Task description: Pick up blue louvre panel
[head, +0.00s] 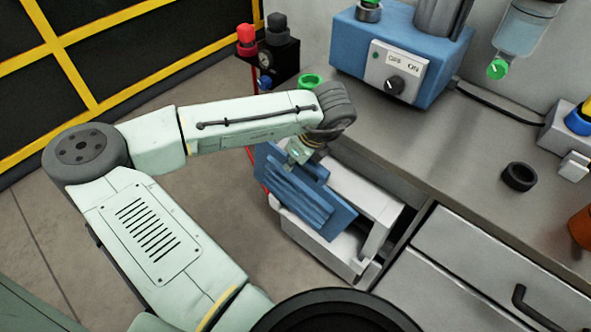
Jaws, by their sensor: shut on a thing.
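The blue louvre panel (310,198) is a flat blue plate with raised slats, in the middle of the head view. The fingertips are small and partly hidden by my wrist and the panel. I cannot tell whether the panel touches the white unit.
A grey bench (430,140) carries a blue machine (400,50) with a knob and a black ring (519,177). A drawer (480,260) with a dark handle is at the lower right. A black block with red and black knobs (276,55) stands behind my arm. Open floor lies at left.

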